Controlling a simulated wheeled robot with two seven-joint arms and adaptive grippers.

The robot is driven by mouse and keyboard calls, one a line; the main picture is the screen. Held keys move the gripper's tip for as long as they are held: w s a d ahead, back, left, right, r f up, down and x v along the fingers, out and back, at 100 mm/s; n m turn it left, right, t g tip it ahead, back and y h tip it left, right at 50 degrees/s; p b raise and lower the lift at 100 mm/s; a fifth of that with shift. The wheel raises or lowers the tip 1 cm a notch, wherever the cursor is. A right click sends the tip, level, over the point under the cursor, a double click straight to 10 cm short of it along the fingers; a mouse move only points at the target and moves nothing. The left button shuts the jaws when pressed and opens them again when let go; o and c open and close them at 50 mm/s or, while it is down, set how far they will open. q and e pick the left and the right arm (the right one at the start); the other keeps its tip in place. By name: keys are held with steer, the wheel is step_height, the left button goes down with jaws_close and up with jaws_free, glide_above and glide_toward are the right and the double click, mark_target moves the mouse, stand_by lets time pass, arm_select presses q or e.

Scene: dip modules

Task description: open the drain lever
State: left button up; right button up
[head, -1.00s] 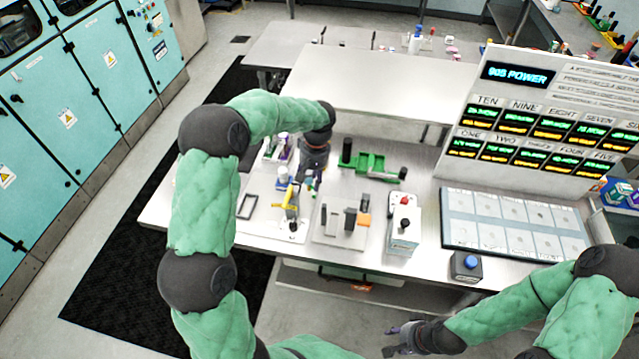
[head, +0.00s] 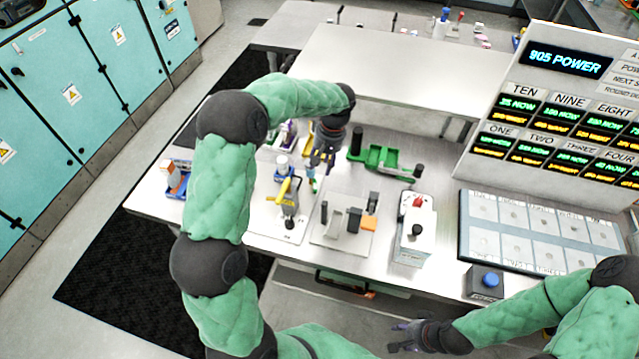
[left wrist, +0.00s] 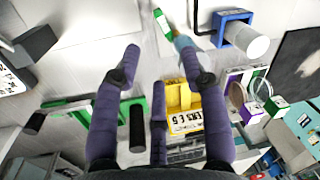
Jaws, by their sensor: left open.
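A yellow-handled lever (head: 284,190) stands on a grey fixture on a pale plate near the table's front left. No label is readable, so I cannot tell whether it is the drain lever. My left gripper (head: 320,163) points down behind and to the right of it, apart from it. In the left wrist view my left gripper (left wrist: 160,75) is open, its purple fingers spread with nothing held. A slim green-and-white piece (left wrist: 163,24) lies just beyond the fingers. My right gripper (head: 398,338) is in front of the table, empty, its fingers apart.
A white box (head: 413,245) with a red knob and black knob stands right of a clamp-like fixture (head: 345,215). A green tray (head: 385,161) lies behind. A blue-button box (head: 486,281) and a panel of cells (head: 535,235) are at right.

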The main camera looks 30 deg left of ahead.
arm_select(q)
steer(key=f, duration=0.3)
steer(key=a+f, duration=0.1)
steer(key=f, duration=0.2)
steer(key=s+f, duration=0.1)
steer(key=f, duration=0.3)
steer(key=shift+a+b, duration=0.2)
steer(key=shift+b, duration=0.15)
jaws_close()
